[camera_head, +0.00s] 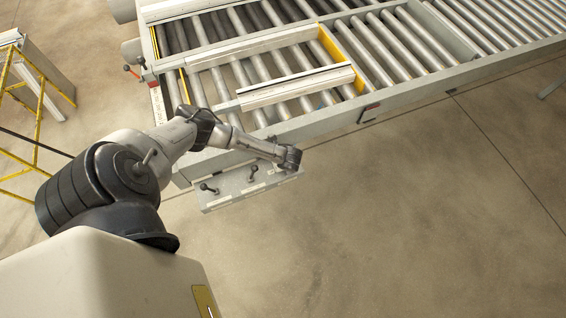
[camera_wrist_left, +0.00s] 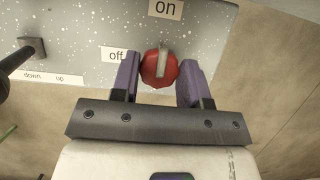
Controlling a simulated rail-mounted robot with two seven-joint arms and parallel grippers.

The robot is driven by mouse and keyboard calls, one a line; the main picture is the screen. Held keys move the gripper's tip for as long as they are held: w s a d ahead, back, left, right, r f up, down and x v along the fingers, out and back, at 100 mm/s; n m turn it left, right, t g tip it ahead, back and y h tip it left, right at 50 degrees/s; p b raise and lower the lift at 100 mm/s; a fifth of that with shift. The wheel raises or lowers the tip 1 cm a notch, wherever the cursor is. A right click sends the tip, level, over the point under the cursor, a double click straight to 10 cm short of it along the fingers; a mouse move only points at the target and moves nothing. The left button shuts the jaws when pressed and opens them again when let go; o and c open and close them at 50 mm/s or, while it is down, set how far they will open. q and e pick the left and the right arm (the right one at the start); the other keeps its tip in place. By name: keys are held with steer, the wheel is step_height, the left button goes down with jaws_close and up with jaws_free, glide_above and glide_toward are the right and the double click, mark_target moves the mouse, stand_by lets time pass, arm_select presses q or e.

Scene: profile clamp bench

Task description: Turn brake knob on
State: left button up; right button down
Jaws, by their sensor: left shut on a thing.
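The red brake knob (camera_wrist_left: 158,69) is on a speckled grey control panel (camera_wrist_left: 90,25) in the left wrist view. Its pale pointer bar stands nearly upright in the picture, toward the "on" label (camera_wrist_left: 165,9). The "off" label (camera_wrist_left: 114,55) is at its left. My left gripper (camera_wrist_left: 160,74) has its purple-padded fingers on either side of the knob and is shut on it. In the head view my left gripper (camera_head: 290,158) is at the right end of the panel (camera_head: 235,190), and the knob is hidden there. My right gripper is in neither view.
A black lever (camera_wrist_left: 30,46) with "down" and "up" labels is left on the panel. Behind the panel is a roller conveyor (camera_head: 400,45) with pale profiles (camera_head: 295,86) and yellow bars. A yellow frame (camera_head: 38,125) stands at far left. The floor right of the panel is clear.

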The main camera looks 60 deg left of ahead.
arm_select(q)
steer(key=o, duration=0.9)
steer(key=v, duration=1.4)
steer(key=shift+f, duration=0.1)
